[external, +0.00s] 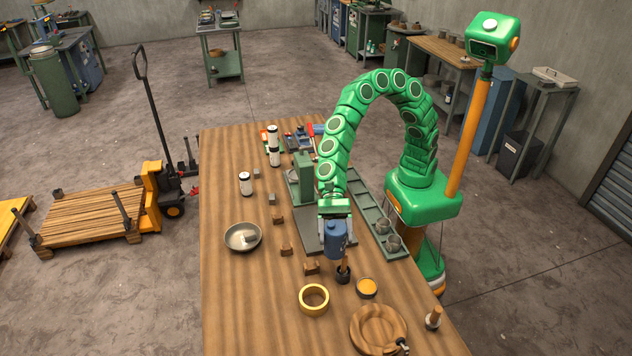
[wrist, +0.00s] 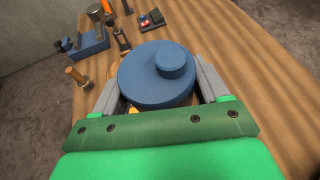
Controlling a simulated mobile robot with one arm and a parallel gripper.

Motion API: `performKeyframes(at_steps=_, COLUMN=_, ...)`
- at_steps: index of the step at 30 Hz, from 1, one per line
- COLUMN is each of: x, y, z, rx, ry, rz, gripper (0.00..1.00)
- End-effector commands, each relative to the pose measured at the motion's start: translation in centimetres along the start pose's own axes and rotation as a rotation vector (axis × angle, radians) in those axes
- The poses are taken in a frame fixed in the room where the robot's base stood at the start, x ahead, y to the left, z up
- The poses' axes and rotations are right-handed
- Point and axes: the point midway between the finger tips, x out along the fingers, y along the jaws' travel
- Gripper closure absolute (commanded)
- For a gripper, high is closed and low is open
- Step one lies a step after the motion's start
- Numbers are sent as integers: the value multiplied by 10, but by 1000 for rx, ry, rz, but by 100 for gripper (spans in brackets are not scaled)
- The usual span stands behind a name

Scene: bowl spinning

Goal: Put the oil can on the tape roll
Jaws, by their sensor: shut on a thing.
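The oil can (external: 336,243) is blue and hangs upright in my gripper (external: 335,222), over the right part of the wooden table. In the wrist view, the can's round top and short cap (wrist: 158,82) fill the space between the two grey fingers (wrist: 157,95), which are shut on its sides. The tape roll (external: 301,299) is a yellow ring lying flat on the table, nearer the camera and a little left of the can. Its open middle shows. I cannot make out the tape roll in the wrist view.
A yellow-filled pot (external: 367,288) and a round wooden piece (external: 377,328) are right of the tape roll. Wooden blocks (external: 311,267) and a metal bowl (external: 234,243) lie left; the table's front left is clear.

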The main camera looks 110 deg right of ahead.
Motion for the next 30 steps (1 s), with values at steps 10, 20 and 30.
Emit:
performKeyframes(at_steps=10, x=33, y=-23, z=-4, rx=0, ry=-1, rz=2, gripper=80)
performKeyframes(at_steps=20, x=63, y=-42, z=-18, rx=1, ry=0, rz=2, gripper=80)
performKeyframes(at_steps=30, x=91, y=-59, z=-36, rx=-1, ry=-2, rz=0, gripper=80)
